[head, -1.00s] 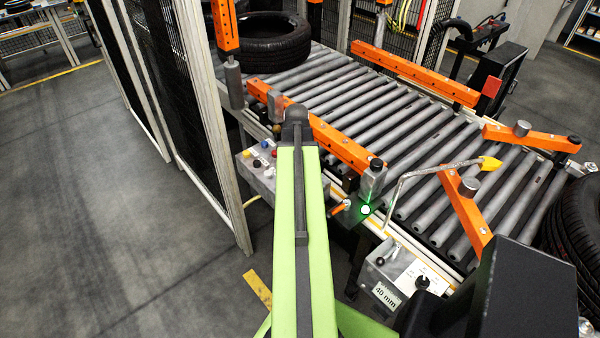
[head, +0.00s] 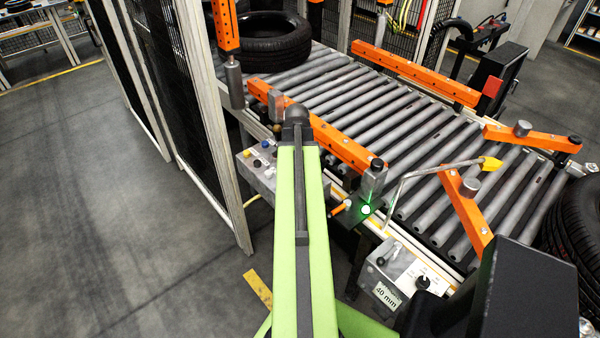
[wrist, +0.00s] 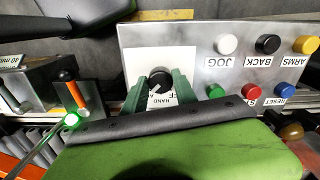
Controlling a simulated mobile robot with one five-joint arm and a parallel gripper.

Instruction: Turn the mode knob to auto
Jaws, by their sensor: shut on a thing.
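The mode knob (wrist: 160,76) is a black round knob on a white label plate, on a grey control panel (wrist: 208,72) in the wrist view. The two green fingers of my gripper (wrist: 158,83) stand on either side of the knob and are shut on it. The rest of the plate's lettering is covered, and I cannot read the knob's setting. In the head view the panel (head: 256,176) stands left of my green arm, which hides my gripper and the knob.
White, black, yellow, green, red and blue buttons (wrist: 221,43) sit beside the knob. The roller conveyor (head: 400,130) runs behind, with orange guide rails and a tyre (head: 268,42). A mesh fence (head: 190,90) stands left. A green lamp (head: 366,210) glows near a 40 mm box.

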